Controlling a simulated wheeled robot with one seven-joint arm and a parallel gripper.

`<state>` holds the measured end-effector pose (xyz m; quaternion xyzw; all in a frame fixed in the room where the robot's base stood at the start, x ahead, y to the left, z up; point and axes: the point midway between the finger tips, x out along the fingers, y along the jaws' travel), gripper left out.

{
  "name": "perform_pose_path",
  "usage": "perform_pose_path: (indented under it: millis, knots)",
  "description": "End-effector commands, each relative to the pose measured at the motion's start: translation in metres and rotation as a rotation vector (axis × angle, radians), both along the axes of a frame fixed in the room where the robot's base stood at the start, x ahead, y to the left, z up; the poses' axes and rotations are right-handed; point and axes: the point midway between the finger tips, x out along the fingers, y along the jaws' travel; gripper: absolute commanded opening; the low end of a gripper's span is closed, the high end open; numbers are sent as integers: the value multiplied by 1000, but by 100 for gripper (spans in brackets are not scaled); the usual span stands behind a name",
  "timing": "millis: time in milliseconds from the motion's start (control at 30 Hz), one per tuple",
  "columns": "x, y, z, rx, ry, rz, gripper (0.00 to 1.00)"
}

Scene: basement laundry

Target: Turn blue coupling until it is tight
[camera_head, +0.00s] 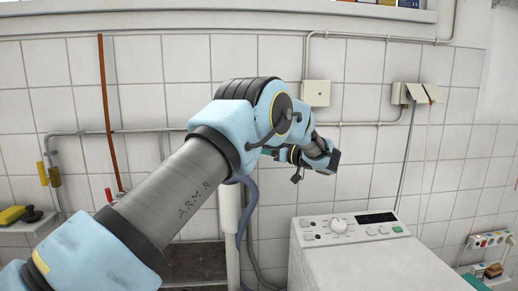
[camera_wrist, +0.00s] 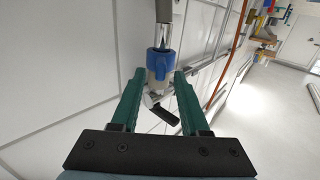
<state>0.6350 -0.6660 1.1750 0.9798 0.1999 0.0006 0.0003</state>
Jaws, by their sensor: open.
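The blue coupling (camera_wrist: 158,61) shows in the wrist view, on a vertical grey hose or pipe (camera_wrist: 164,12) with a shiny metal section. Beyond it sits a pale fitting, then a metal tap with a black lever (camera_wrist: 166,114). My gripper (camera_wrist: 159,73) has two green fingers that are open, one on each side of the coupling and pale fitting. I cannot tell whether the fingertips touch them. In the head view my arm hides the coupling, and the gripper is mostly hidden behind the wrist.
A white washing machine (camera_head: 345,245) stands at the right below my arm. A white tiled wall with pipes and junction boxes (camera_head: 316,93) lies behind. A brown-red pipe (camera_head: 107,110) runs down at the left. A shelf (camera_head: 30,224) holds a yellow sponge at the far left.

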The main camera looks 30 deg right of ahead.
Motion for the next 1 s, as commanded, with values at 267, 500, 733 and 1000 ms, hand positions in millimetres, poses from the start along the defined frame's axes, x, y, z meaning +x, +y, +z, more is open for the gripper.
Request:
perform_pose_path:
  millis: [267, 500, 733, 1000]
  knots:
    - [-20, -10, -4, -1, 1, -4, 45]
    - [-64, -28, -4, -2, 0, -4, 45]
    - [-93, -40, -2, -1, 0, -1, 45]
    - [-100, -42, 0, 0, 0, 1, 45]
